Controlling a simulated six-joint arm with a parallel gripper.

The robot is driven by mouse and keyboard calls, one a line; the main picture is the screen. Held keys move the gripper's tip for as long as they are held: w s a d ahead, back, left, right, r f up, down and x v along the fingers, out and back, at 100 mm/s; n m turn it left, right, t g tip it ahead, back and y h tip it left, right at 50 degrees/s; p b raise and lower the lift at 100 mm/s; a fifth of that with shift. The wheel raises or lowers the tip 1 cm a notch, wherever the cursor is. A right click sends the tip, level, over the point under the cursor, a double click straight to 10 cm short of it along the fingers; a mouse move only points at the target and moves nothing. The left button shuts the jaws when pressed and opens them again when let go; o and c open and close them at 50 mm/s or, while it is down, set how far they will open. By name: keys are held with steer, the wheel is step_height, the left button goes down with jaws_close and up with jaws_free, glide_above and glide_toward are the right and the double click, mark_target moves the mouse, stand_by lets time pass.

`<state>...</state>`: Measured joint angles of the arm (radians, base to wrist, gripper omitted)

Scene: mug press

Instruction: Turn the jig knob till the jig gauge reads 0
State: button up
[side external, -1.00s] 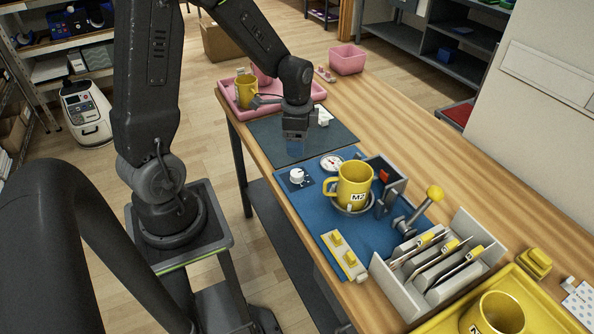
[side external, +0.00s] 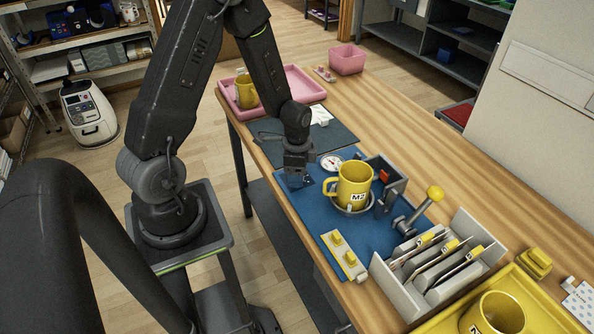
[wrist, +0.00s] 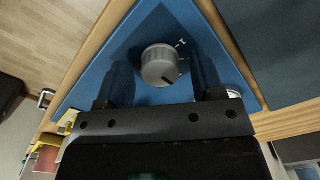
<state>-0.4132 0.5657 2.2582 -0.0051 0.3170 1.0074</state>
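The grey ribbed jig knob (wrist: 160,65) lies between my fingers in the wrist view. It has a dark pointer line and white marks on the blue plate beside it. In the side view my gripper (side external: 297,180) hides the knob. My gripper is open in the wrist view (wrist: 163,78), with a gap on each side of the knob; I cannot tell how far down it the fingertips reach. The round white jig gauge (side external: 331,162) stands just right of my gripper. Its reading is too small to tell. The gauge's edge (wrist: 234,94) shows behind a finger.
A yellow mug (side external: 350,185) marked M2 sits in the blue jig (side external: 300,218), close to my gripper. A lever with a yellow ball (side external: 435,193), a rack of cards (side external: 440,265) and a yellow switch block (side external: 344,255) stand nearby. The dark mat (side external: 340,135) is mostly clear.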

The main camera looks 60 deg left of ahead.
steer(key=c, duration=0.8)
steer(key=shift+c, duration=0.2)
steer(key=shift+n, duration=0.4)
steer(key=n, duration=0.3)
steer(key=shift+n, duration=0.3)
steer(key=n, duration=0.4)
steer(key=shift+n, duration=0.3)
steer(key=n, duration=0.4)
steer(key=shift+n, duration=2.5)
steer(key=o, duration=0.9)
